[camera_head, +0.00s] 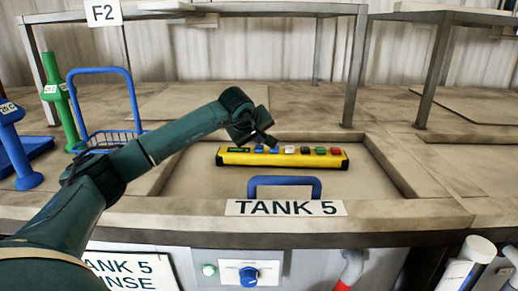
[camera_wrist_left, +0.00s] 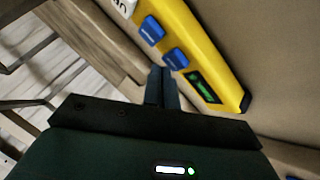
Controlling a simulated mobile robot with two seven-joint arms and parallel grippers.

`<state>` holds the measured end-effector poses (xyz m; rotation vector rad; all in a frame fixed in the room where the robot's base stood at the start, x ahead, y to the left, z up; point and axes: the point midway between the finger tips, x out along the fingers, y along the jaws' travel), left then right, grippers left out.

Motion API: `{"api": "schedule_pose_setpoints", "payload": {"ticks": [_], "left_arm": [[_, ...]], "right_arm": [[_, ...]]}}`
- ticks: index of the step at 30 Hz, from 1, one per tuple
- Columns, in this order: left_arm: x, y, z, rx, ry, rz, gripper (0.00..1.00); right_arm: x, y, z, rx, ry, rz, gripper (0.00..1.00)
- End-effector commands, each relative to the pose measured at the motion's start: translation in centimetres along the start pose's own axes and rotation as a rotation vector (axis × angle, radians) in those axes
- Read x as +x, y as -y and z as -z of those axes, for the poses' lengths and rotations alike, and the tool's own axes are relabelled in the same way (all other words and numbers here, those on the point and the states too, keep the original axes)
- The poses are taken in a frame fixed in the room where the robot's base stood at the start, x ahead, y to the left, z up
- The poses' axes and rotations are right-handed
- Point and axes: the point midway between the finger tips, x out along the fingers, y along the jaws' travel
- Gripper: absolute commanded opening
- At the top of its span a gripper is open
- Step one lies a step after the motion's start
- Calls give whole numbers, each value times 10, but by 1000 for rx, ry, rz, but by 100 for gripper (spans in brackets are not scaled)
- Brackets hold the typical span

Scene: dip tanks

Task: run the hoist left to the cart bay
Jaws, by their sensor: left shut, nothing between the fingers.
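A yellow control pendant (camera_head: 300,159) lies across the recess behind the TANK 5 label. Its top has a small green display (camera_head: 238,150) at the left end, then blue, white, green, red and dark buttons. My left gripper (camera_head: 268,142) is shut and empty, its tips over the blue buttons near the display. In the left wrist view my closed fingertips (camera_wrist_left: 162,72) are beside the blue button (camera_wrist_left: 176,58) nearest the display (camera_wrist_left: 203,87). I cannot tell whether they touch it. The hoist and cart bay are not recognisable. My right gripper is out of view.
A blue handle (camera_head: 284,182) stands in front of the pendant, by the TANK 5 label (camera_head: 285,208). At left are a blue basket (camera_head: 108,137) with a tall handle, and green (camera_head: 62,100) and blue (camera_head: 16,150) posts. Metal frames (camera_head: 355,70) rise behind.

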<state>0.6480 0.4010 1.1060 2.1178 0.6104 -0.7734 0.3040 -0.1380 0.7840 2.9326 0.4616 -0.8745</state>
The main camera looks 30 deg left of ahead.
Motion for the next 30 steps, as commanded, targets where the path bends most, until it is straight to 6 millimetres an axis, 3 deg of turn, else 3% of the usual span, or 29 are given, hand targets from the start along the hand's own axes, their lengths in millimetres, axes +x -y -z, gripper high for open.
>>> {"api": "schedule_pose_setpoints", "payload": {"ticks": [30], "left_arm": [[6,5,-5,0,0,1,0]], "right_arm": [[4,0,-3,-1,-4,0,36]]}}
